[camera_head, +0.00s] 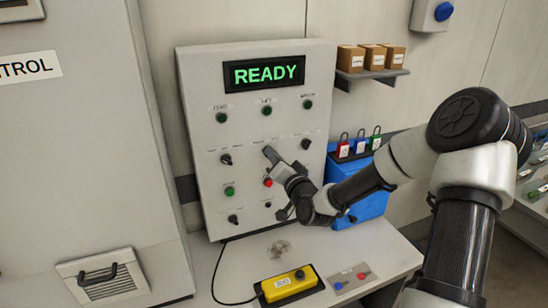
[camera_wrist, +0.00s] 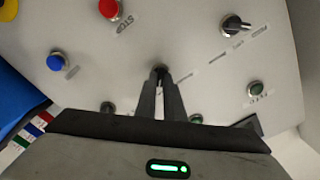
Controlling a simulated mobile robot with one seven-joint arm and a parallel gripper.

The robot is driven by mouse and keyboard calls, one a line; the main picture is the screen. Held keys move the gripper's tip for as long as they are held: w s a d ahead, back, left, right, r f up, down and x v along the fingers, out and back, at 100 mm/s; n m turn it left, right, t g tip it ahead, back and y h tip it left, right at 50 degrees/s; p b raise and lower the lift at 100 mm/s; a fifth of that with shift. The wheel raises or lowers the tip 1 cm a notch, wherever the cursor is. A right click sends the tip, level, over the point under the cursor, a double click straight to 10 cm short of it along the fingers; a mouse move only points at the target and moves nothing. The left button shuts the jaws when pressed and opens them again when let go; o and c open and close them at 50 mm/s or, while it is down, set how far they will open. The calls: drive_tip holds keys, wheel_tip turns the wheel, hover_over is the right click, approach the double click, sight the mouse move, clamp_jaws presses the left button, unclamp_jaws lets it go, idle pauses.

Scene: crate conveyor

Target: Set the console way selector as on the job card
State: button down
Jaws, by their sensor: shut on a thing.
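The grey console (camera_head: 195,100) stands upright at the back of the desk, and its screen (camera_head: 264,73) reads READY. My gripper (camera_head: 270,154) reaches the middle of the console's second row from the right. In the wrist view my gripper (camera_wrist: 160,75) is shut on a small dark selector knob (camera_wrist: 159,69). The fingers hide most of it, so its setting cannot be read. Another black selector knob (camera_head: 225,158) is to its left and a third (camera_head: 305,143) to its right. The labels around the knobs are too small to read. I cannot make out a job card.
Green buttons (camera_head: 267,110) line the console's top row; a red button (camera_head: 268,182) is below my gripper. A yellow box (camera_head: 289,284) and a small plate with buttons (camera_head: 349,277) lie on the desk. A blue bin (camera_head: 368,205) stands right of the console.

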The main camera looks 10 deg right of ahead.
drive_tip(key=shift+f, duration=0.1)
drive_tip(key=shift+s+a+n+b, duration=0.1)
drive_tip(key=shift+a+n+b, duration=0.1)
drive_tip(key=shift+n+b, duration=4.6)
drive_tip(key=shift+a+n+b, duration=0.15)
drive_tip(key=shift+n+b, duration=3.85)
drive_tip(key=shift+b, duration=1.5)
drive_tip(key=c, duration=1.9)
unclamp_jaws()
drive_tip(key=shift+o, duration=0.2)
drive_tip(key=shift+s, duration=0.1)
